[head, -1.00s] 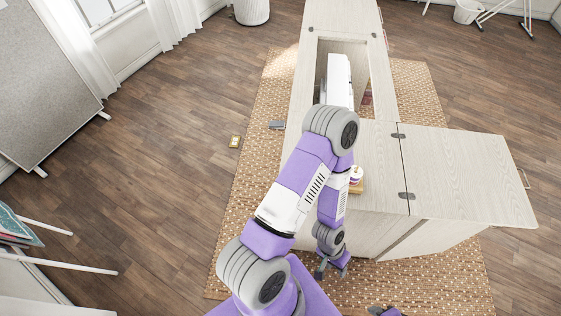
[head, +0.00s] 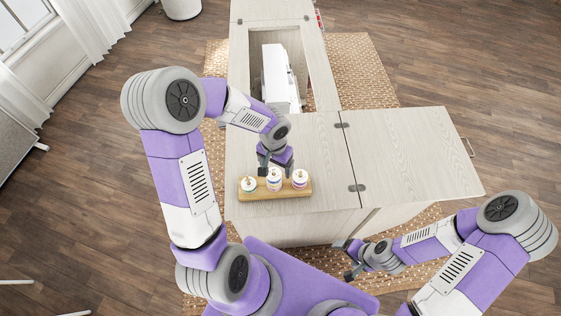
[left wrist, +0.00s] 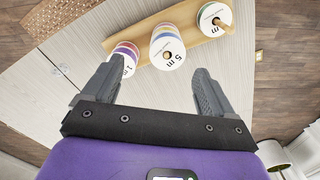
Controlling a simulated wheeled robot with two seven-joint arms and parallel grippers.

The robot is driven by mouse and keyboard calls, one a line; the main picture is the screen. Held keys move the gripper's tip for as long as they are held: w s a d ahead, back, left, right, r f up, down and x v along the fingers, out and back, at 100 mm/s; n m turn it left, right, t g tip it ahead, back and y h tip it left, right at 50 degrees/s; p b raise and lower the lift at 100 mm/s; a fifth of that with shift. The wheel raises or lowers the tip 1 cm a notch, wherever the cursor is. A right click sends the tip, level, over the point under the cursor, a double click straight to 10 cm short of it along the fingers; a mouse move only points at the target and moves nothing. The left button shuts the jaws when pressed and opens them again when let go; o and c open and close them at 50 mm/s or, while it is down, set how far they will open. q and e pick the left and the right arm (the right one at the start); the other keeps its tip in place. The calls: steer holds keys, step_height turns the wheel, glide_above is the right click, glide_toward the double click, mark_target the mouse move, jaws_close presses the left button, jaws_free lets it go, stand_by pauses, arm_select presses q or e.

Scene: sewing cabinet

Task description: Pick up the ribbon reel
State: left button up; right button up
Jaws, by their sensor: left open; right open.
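Ribbon reels with white faces stand on pegs along a wooden board. In the head view these are a left reel (head: 248,184), a taller middle stack (head: 274,181) and a right stack (head: 299,179). The left wrist view shows a green-edged reel (left wrist: 215,17), a middle stack marked 5 m (left wrist: 168,48) and a purple-edged stack (left wrist: 126,54). My left gripper (head: 274,166) is open above the board, close to the middle stack. The left wrist view shows its spread, empty jaws (left wrist: 155,78). My right gripper (head: 349,262) is open, low in front of the cabinet.
The wooden board (head: 262,194) lies near the front edge of the pale cabinet top (head: 320,165). A white sewing machine (head: 277,80) stands in the opening behind. The hinged leaf (head: 410,150) on the right is clear.

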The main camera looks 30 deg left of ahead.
mark_target(274, 173)
arm_select(q)
steer(key=f, duration=0.2)
steer(key=f+b, duration=0.1)
steer(key=f, duration=0.1)
steer(key=a+f, duration=0.1)
steer(key=f, duration=0.2)
steer(key=shift+w, duration=0.1)
steer(key=c, duration=1.1)
